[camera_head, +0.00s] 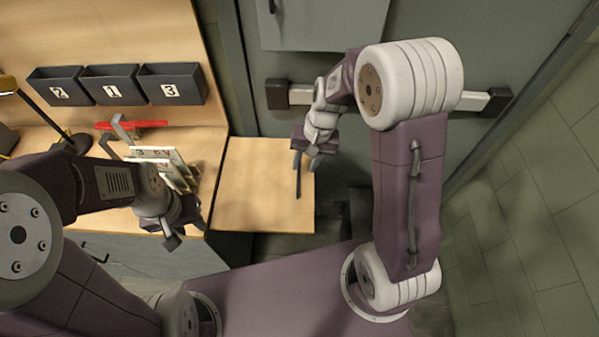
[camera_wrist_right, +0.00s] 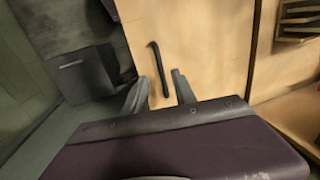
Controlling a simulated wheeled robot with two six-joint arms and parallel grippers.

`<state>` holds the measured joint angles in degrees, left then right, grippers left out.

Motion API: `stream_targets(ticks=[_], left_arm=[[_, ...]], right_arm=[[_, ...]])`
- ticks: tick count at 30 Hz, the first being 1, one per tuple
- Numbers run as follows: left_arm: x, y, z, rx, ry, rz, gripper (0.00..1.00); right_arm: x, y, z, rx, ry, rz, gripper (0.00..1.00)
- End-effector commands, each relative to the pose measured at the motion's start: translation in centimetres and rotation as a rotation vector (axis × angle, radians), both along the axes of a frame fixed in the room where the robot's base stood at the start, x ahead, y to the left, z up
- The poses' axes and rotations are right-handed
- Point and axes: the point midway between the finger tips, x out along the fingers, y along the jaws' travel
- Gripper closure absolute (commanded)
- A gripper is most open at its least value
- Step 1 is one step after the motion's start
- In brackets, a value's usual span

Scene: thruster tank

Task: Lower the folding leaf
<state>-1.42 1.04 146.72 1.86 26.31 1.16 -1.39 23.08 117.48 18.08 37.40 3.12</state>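The folding leaf (camera_head: 250,195) is a pale wood panel beside the bench, looking about level with its top; it fills the middle of the right wrist view (camera_wrist_right: 200,45). A dark bar with a bent end (camera_wrist_right: 160,68) shows against the leaf there, and a dark bar (camera_head: 298,183) shows at its right edge in the head view. My right gripper (camera_head: 308,160) is over the leaf's right edge. Its fingers (camera_wrist_right: 160,92) are apart, with the bar ahead of the gap and nothing clearly between them. My left gripper (camera_head: 186,233) is by the bench's front edge, its fingers apart and seemingly empty.
The wooden bench (camera_head: 40,130) holds a rack of light cards (camera_head: 165,165), a red object (camera_head: 140,125) and a dark lamp (camera_head: 75,143). Numbered dark bins (camera_head: 112,85) hang behind. A grey door with a push bar (camera_head: 300,95) stands behind the leaf. Tiled floor (camera_head: 530,200) is clear at right.

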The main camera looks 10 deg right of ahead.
Motion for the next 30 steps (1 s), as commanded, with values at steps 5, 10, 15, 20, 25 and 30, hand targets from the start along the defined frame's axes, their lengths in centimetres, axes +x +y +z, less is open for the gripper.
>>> stream_targets(ticks=[5,10,15,20,25,30], left_arm=[[0.0,0.0,-0.5,0.000,0.000,0.000,0.64],[0.0,0.0,-0.7,0.000,0.000,0.000,0.64],[0.0,0.0,-0.7,0.000,0.000,0.000,0.64],[0.0,0.0,-0.7,0.000,0.000,0.000,0.64],[0.0,0.0,-0.7,0.000,0.000,0.000,0.64],[0.0,0.0,-0.6,0.000,0.000,0.000,0.64]], right_arm=[[0.1,0.7,-3.9,-0.001,0.005,0.001,0.67],[0.3,1.1,-5.9,-0.001,0.001,0.000,0.67],[0.3,1.2,-6.2,-0.001,0.000,0.000,0.67],[0.3,1.2,-6.2,-0.001,0.000,0.000,0.76],[0.3,1.2,-6.2,-0.001,0.000,0.000,1.00],[0.3,1.2,-6.2,-0.001,0.001,0.000,1.00]])
